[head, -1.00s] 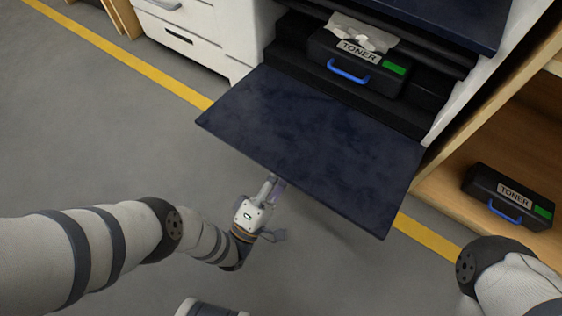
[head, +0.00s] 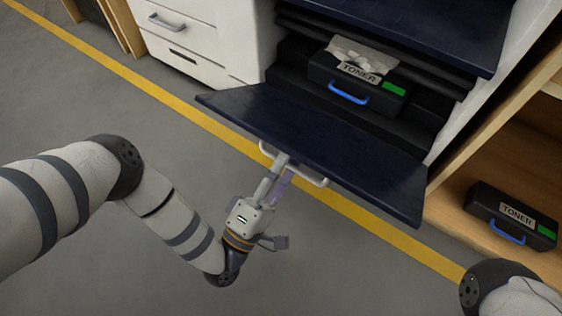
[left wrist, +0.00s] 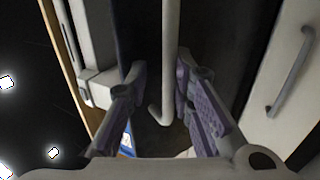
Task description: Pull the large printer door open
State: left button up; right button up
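The large dark blue printer door (head: 330,140) is folded down on its lower side, with its inner face towards me and the printer interior exposed. A pale handle (head: 313,180) shows below its front edge. My left gripper (head: 278,172) is at this handle. In the left wrist view, the handle bar (left wrist: 169,60) runs between the two fingers of the left gripper (left wrist: 162,88). The fingers are apart, with a gap between the bar and the left finger; the right finger is close to the bar. My right gripper is out of view.
A black toner case (head: 358,84) with a blue handle and crumpled paper on top sits inside the printer. Another toner case (head: 510,215) is on the wooden shelf at right. White drawers (head: 195,35) stand at left. The grey floor in front is clear.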

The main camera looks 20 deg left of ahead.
pick_arm(q)
jog(key=s+a+f, duration=0.3)
jog(key=s+f, duration=0.6)
jog(key=f, duration=0.1)
dwell(0.8)
jog(key=shift+f, duration=0.1)
